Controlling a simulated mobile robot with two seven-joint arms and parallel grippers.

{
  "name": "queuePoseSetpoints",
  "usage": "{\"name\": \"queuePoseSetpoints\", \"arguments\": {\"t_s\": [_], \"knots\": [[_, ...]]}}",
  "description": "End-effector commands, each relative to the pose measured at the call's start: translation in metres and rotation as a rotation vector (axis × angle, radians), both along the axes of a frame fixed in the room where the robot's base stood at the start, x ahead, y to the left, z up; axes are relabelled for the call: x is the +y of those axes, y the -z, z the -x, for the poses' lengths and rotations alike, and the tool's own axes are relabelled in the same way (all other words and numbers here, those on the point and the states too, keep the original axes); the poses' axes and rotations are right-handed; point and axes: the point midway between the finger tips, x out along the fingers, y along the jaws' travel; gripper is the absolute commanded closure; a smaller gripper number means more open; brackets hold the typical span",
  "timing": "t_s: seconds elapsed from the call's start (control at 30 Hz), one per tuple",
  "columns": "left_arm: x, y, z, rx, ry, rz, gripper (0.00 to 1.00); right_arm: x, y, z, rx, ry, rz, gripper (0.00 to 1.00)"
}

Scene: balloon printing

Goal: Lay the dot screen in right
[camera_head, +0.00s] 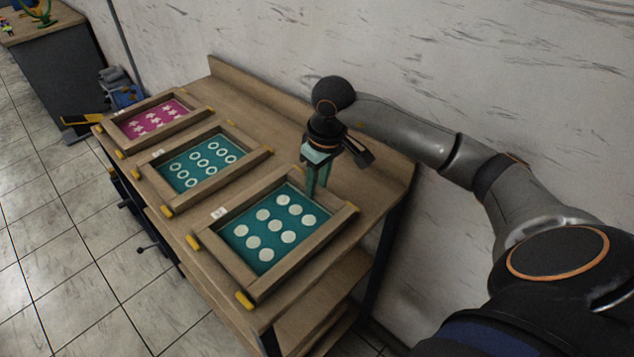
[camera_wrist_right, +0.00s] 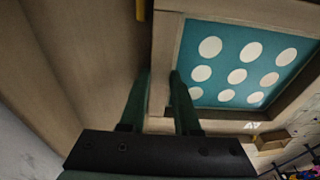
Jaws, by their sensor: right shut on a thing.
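The dot screen (camera_head: 276,226) is a wooden frame with a teal sheet and rows of white dots. It lies on the near right end of the wooden bench (camera_head: 374,185). My right gripper (camera_head: 313,183) reaches down at the frame's back edge. In the right wrist view its fingers (camera_wrist_right: 160,82) stand on either side of the frame's wooden rail, shut on it. The dot screen (camera_wrist_right: 237,76) fills the upper right there. I cannot tell whether the frame is fully flat on the bench. My left gripper is not in view.
A ring screen (camera_head: 195,165) in teal and a star screen (camera_head: 155,118) in pink lie in a row to the left. Yellow corner pieces (camera_head: 244,299) sit by the frames. A raised back board and the marbled wall (camera_head: 450,70) stand behind the bench.

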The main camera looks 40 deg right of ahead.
Motion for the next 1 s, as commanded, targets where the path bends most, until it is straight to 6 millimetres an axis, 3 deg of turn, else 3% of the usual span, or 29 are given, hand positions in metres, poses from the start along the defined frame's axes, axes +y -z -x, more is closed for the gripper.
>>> {"name": "queuePoseSetpoints", "arguments": {"t_s": [0.27,0.3,0.6,0.87,1.0], "knots": [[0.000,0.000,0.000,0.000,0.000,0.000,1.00,0.000,-0.001,0.000,-0.002,0.000,-0.001,1.00],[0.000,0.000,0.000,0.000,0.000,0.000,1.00,0.000,-0.001,0.000,-0.002,0.000,-0.001,0.66],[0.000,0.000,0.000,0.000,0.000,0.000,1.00,0.000,-0.001,0.000,-0.001,0.000,0.000,0.34],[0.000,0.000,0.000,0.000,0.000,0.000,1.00,0.000,-0.001,0.000,0.001,0.000,0.000,0.34],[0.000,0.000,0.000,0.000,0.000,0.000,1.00,-0.001,-0.015,0.001,-0.003,-0.001,0.002,0.34]]}}
